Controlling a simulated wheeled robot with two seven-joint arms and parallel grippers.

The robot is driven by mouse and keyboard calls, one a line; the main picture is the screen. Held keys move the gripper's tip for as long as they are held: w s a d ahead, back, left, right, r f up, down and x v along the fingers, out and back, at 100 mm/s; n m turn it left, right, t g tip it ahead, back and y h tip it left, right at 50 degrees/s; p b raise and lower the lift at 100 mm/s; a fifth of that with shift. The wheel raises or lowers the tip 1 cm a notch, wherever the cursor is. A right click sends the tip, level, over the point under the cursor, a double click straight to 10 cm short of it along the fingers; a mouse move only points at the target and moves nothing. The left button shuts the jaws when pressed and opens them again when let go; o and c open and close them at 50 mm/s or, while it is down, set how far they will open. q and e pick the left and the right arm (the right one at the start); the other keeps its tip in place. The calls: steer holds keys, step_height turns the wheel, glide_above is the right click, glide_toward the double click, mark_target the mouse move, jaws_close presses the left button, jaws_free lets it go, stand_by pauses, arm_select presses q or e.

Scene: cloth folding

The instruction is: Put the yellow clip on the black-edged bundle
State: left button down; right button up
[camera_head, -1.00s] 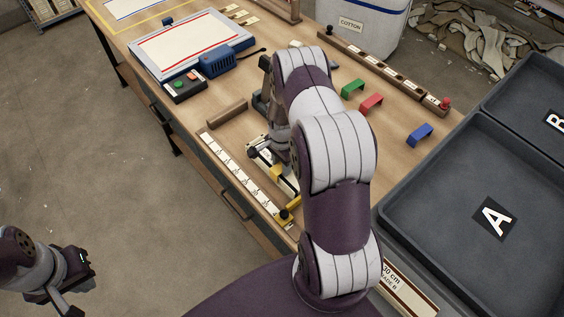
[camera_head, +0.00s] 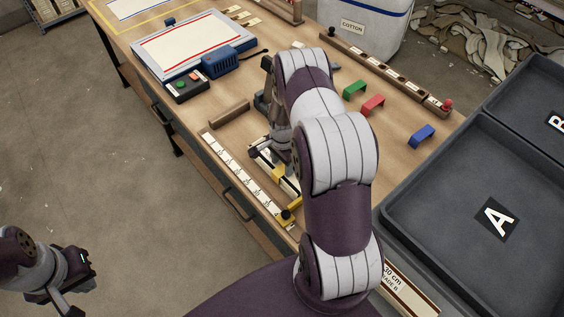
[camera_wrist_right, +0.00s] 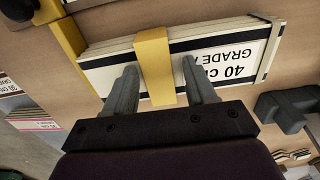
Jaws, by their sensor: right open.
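The yellow clip (camera_wrist_right: 154,65) sits across the middle of the black-edged bundle (camera_wrist_right: 105,72), which is pale with black stripes and a label reading "40 cm GRADE A". My right gripper (camera_wrist_right: 160,72) is open, with one finger on each side of the clip and a visible gap to it on both sides. In the head view my right gripper (camera_head: 266,150) is low over the bundle (camera_head: 288,186), and my arm hides much of both. My left gripper (camera_head: 78,282) hangs off the table at the lower left, away from the bundle; its jaws are unclear.
A ruler strip (camera_head: 240,172) runs along the table's front edge. Green (camera_head: 355,89), red (camera_head: 373,105) and blue (camera_head: 422,136) clips lie right of my arm. A blue-framed board (camera_head: 192,42) lies at the back left. Dark tray A (camera_head: 440,220) stands at the right.

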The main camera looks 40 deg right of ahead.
steer(key=shift+s+a+f, duration=0.3)
steer(key=shift+s+f, duration=0.25)
steer(key=shift+s, duration=0.15)
steer(key=r, duration=0.4)
steer(key=w+r+b, duration=0.1)
steer(key=r, duration=0.1)
steer(key=shift+d, duration=0.35)
step_height(320, 180, up, 8)
steer(key=shift+f+b, duration=0.15)
steer(key=shift+b, duration=0.3)
steer(key=s+a+r+n, duration=0.3)
steer(key=s+a+n, duration=0.3)
steer(key=a+n, duration=0.2)
steer(key=s+a+r+n+t, duration=0.1)
steer(key=s+a+r+n, duration=0.3)
steer(key=s+a+n, duration=0.2)
steer(key=a+n, duration=0.2)
steer(key=n, duration=0.1)
steer(key=shift+a+r, duration=0.15)
steer(key=shift+r, duration=0.15)
